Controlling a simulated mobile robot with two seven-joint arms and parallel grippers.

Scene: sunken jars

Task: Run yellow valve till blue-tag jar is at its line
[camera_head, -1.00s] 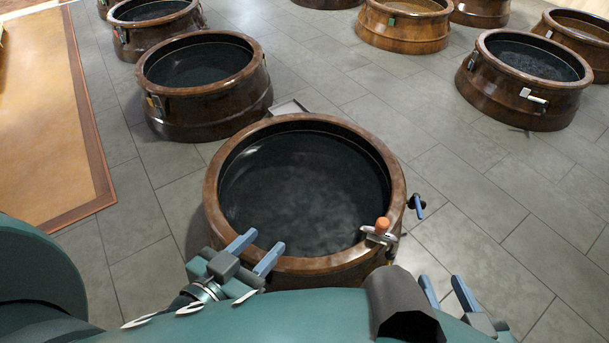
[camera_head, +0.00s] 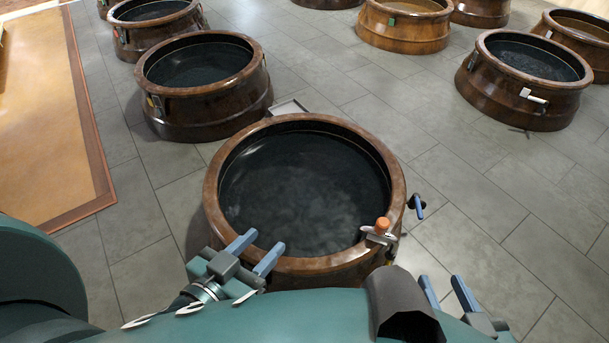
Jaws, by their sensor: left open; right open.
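A small yellowish part (camera_head: 390,259) shows below the fitting, too small to make out. I cannot pick out a blue tag or a fill line. My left gripper (camera_head: 264,242) is open and empty at the jar's near rim. My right gripper (camera_head: 442,284) is open and empty, right of the jar and below the fitting.
Another dark-filled jar (camera_head: 205,120) stands behind left, with a small tag on its side. A jar with a white handle (camera_head: 535,110) stands at the right. More jars stand further back. An orange mat (camera_head: 45,120) lies at the left. Grey tiled floor (camera_head: 470,200) is clear at the right.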

